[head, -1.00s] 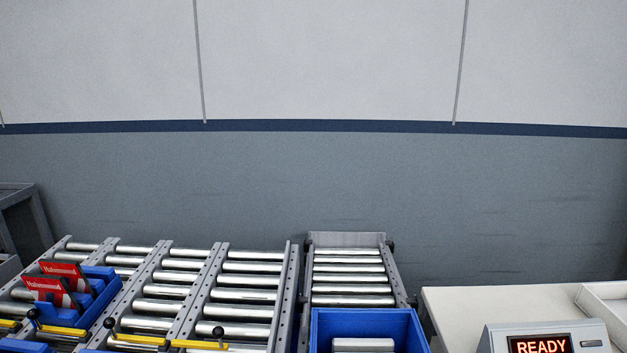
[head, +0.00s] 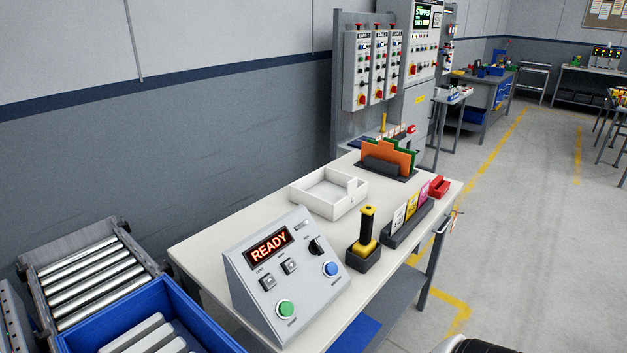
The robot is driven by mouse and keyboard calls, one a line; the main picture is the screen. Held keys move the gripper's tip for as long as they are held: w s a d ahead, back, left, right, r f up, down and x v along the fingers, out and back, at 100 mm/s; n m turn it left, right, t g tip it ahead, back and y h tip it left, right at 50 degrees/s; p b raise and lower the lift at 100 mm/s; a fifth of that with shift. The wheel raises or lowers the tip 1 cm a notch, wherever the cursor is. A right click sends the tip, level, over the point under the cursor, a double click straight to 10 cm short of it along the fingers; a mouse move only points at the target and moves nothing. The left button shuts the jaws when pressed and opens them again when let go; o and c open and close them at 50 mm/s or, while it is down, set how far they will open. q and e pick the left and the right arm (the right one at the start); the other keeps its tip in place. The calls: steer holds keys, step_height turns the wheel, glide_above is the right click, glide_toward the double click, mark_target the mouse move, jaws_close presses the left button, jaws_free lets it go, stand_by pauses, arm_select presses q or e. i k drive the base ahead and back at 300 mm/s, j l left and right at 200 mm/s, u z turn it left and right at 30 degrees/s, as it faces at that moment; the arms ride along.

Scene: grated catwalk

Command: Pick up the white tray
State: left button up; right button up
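The white tray (head: 312,204) is a shallow open box with low walls and a small notched part at its right corner. It lies flat on the light table (head: 222,237), behind the grey control box, and looks empty. Neither of my grippers shows in the head view. A dark rounded shape at the bottom right edge is too cut off to identify.
A grey control box (head: 283,280) reading READY stands in front of the tray. A yellow-black handled tool (head: 366,236), a card holder (head: 408,222) and a rack of orange and green boards (head: 388,160) stand nearby. A blue bin (head: 97,325) and rollers (head: 88,282) are left.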

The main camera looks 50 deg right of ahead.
mark_target(329, 193)
steer(key=z, duration=1.7)
steer(key=l, duration=0.4)
steer(key=i+l+z, duration=0.15)
steer(key=l, duration=0.3)
